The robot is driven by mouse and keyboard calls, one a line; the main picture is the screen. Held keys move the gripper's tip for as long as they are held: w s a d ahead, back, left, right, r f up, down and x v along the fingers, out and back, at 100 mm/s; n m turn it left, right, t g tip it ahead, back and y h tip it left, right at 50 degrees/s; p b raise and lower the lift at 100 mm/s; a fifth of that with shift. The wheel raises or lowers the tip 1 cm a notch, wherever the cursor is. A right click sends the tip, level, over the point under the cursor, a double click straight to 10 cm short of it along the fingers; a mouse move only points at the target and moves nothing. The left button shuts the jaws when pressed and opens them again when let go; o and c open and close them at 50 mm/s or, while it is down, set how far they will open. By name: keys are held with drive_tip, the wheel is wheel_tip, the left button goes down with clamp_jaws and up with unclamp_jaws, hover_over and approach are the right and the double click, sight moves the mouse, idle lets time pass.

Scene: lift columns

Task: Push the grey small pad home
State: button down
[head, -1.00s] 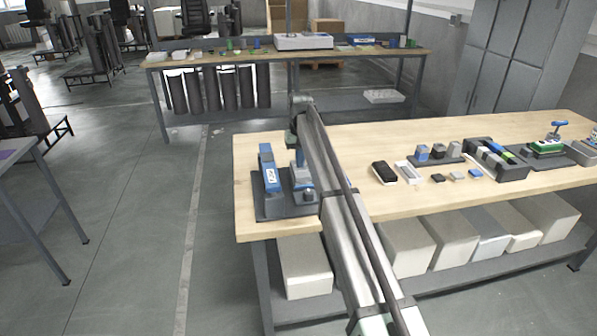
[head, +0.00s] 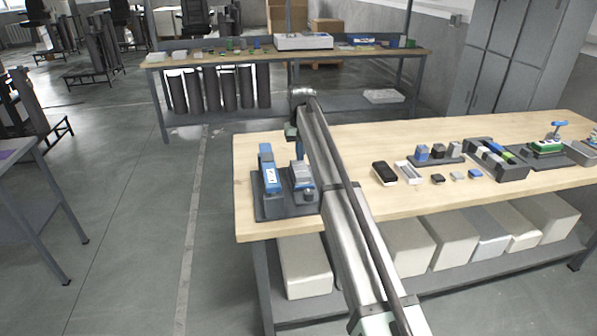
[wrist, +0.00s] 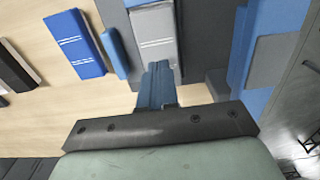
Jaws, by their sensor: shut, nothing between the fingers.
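A grey piece with white lines (wrist: 153,35), which looks like the small pad, lies just beyond my fingertips in the wrist view. In the head view it shows as a grey block (head: 302,174) on the dark base plate (head: 272,208), beside a taller blue block with a white label (head: 269,172). My gripper (wrist: 158,72) has its blue fingers shut and empty, overlapping the pad's near end in the picture. I cannot tell whether they touch it. In the head view my arm hides most of the gripper.
In the wrist view a blue block with white lines (wrist: 75,43) and a thin blue piece (wrist: 115,53) lie left of the pad; a blue and grey block (wrist: 270,60) stands right. On the bench, a black item (head: 383,172) and several small blocks sit right of my arm.

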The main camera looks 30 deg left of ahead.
sight(300, 168)
wheel_tip(300, 168, up, 6)
drive_tip(key=shift+f, duration=0.1)
idle(0.6)
